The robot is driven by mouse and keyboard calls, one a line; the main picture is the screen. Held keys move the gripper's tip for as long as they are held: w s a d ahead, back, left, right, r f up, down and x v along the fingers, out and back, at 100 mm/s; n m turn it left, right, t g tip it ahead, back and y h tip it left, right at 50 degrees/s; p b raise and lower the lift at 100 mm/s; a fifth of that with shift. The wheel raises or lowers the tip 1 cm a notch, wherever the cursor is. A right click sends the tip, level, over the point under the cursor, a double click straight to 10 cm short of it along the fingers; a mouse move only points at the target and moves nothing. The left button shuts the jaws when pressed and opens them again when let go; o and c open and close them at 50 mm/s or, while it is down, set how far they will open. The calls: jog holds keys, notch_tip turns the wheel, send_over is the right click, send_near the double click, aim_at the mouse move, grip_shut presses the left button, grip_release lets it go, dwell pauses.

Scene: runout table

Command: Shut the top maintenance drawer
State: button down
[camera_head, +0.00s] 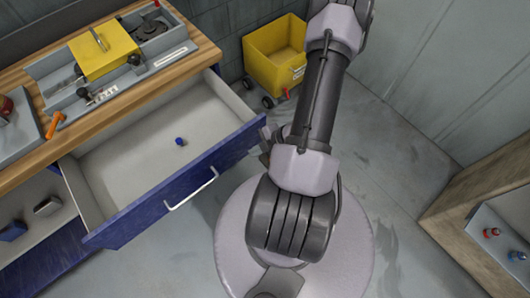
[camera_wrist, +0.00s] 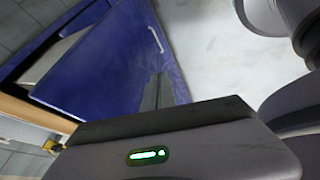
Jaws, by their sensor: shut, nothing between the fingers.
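The top drawer (camera_head: 125,185) is pulled far out from under the wooden worktop, with its pale inside showing. Its blue front (camera_head: 150,208) carries a silver bar handle (camera_head: 191,190). A small blue piece (camera_head: 180,141) lies inside. In the wrist view a blue front (camera_wrist: 100,65) fills the upper left, with a pale handle (camera_wrist: 155,40) on it. My gripper (camera_wrist: 155,130) is shut and empty; its dark body with a green light crosses the bottom of that view. In the head view it is mostly hidden behind my arm, near the drawer's right end. I cannot tell whether it touches the drawer.
A second open compartment (camera_head: 30,240) at lower left holds a grey and a blue piece. A yellow wheeled bin (camera_head: 275,62) stands beyond the drawer. The worktop (camera_head: 150,105) bears a yellow-topped fixture (camera_head: 103,52). A wooden bench (camera_head: 470,205) stands at right. Floor (camera_head: 400,170) between is clear.

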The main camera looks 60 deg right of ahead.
jog(key=shift+w+d+r, duration=0.1)
jog(key=shift+w+d, duration=0.05)
jog(key=shift+w, duration=0.4)
jog(key=shift+w+d, duration=0.1)
jog(key=shift+w, duration=0.45)
jog(key=shift+w, duration=0.1)
